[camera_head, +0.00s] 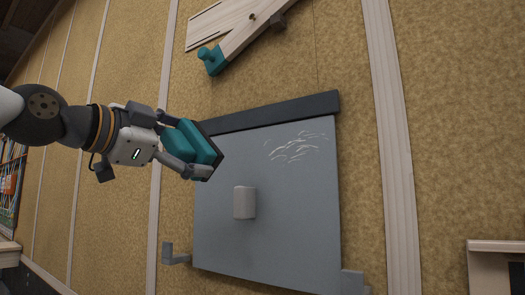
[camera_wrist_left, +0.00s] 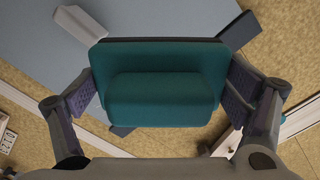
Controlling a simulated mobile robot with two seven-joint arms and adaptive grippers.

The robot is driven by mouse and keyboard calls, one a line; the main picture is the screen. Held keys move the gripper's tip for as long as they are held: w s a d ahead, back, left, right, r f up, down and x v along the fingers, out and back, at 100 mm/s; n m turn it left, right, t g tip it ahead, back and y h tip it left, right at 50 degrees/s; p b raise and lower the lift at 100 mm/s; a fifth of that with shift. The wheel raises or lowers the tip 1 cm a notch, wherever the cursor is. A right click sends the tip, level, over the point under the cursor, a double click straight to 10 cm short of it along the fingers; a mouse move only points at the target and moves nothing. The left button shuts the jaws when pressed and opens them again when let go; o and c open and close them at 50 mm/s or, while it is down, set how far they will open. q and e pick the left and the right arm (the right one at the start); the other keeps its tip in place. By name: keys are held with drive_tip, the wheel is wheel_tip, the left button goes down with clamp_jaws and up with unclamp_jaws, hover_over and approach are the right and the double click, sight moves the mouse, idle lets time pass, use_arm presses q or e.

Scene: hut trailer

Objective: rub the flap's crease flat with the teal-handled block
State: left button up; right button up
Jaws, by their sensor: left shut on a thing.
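The flap (camera_head: 260,235) is a flat grey-blue panel with a dark strip (camera_head: 270,112) along its top edge. Thin white crease lines (camera_head: 296,147) mark its upper right part. My left gripper (camera_head: 184,146) is shut on the teal-handled block (camera_head: 196,143), by its teal handle. The block has a dark base and is at the flap's upper left corner, tilted in the picture. I cannot tell whether it touches the flap. In the left wrist view the teal handle (camera_wrist_left: 160,88) fills the space between the fingers. The crease lines do not show there. My right gripper is not in view.
A pale grey knob (camera_head: 245,202) stands out from the flap. Grey brackets (camera_head: 176,256) sit at its lower corners. A wooden piece with a teal end (camera_head: 212,60) is above. Pale battens (camera_head: 391,150) run along the tan wall. A wooden ledge (camera_head: 497,246) is at lower right.

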use_arm(q)
approach(266, 154)
drive_tip(key=s, duration=0.1)
drive_tip(key=shift+a+x, duration=0.25)
drive_tip(key=shift+x, duration=2.5)
drive_tip(key=shift+x, duration=0.95)
drive_tip(key=shift+s+d+r, duration=0.15)
drive_tip(key=shift+s+d, duration=1.1)
drive_tip(key=shift+d, duration=0.25)
drive_tip(key=shift+s+d, duration=0.75)
drive_tip(key=shift+d, duration=0.35)
drive_tip(key=shift+s+d, duration=0.7)
drive_tip(key=shift+d, duration=0.4)
drive_tip(key=shift+s+d, duration=0.75)
drive_tip(key=shift+d, duration=0.35)
drive_tip(key=shift+w+a, duration=1.2)
drive_tip(key=shift+a, duration=0.45)
drive_tip(key=shift+w+a, duration=1.2)
drive_tip(key=shift+a, duration=0.45)
drive_tip(key=shift+w+a, duration=1.2)
drive_tip(key=shift+a, duration=0.45)
